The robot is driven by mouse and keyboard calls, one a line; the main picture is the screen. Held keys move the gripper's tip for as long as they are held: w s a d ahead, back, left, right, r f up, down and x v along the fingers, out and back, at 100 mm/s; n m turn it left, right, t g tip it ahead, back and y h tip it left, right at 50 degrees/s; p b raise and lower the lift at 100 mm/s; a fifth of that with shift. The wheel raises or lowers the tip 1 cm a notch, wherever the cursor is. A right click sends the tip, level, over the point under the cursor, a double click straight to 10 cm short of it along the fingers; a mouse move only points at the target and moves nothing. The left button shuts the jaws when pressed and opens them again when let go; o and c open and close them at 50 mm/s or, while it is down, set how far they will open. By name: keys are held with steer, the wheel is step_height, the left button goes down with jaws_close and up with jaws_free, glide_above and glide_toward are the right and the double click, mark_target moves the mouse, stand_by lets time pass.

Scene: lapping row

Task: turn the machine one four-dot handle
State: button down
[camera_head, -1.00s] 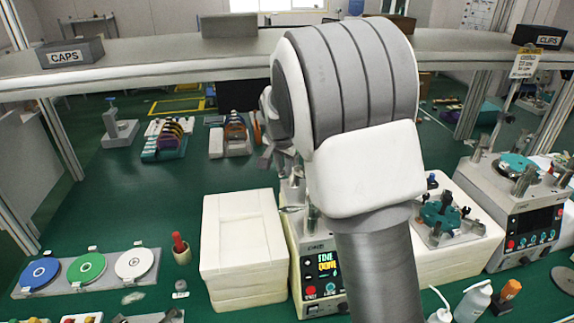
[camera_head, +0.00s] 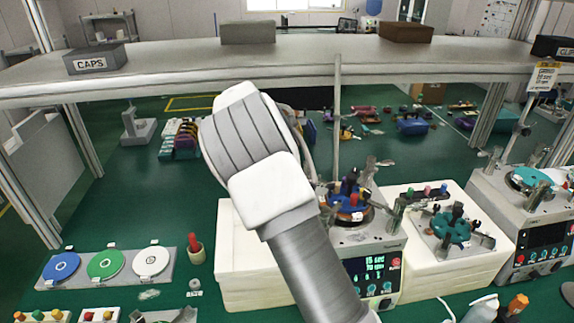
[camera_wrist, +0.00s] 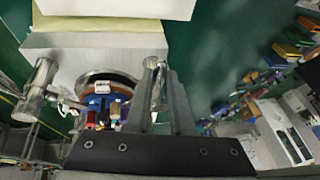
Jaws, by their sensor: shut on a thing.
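Machine one (camera_head: 372,272) is a light grey box with a lit display reading 15 sec and 70 rpm. A blue plate with coloured parts (camera_head: 350,200) sits on its top, and it also shows in the wrist view (camera_wrist: 105,88). Metal fittings stand around the plate. In the wrist view my gripper (camera_wrist: 162,80) is at the machine's right side, its two grey fingers shut on a silver metal handle (camera_wrist: 151,64). The four dots cannot be made out. In the head view my arm hides the gripper and part of the machine.
A white block (camera_head: 240,285) stands left of the machine. A white stand with a teal fixture (camera_head: 452,228) and another machine (camera_head: 528,245) are to the right. A shelf (camera_head: 290,62) crosses behind. Bottles (camera_head: 482,308) stand at the front right.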

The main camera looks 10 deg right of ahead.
steer(key=shift+w+m, duration=0.25)
steer(key=shift+m, duration=0.15)
steer(key=c, duration=0.8)
jaws_free()
steer(key=v, duration=1.7)
steer(key=shift+w+a+r, duration=0.15)
steer(key=shift+a+r, duration=0.1)
steer(key=shift+d, duration=0.15)
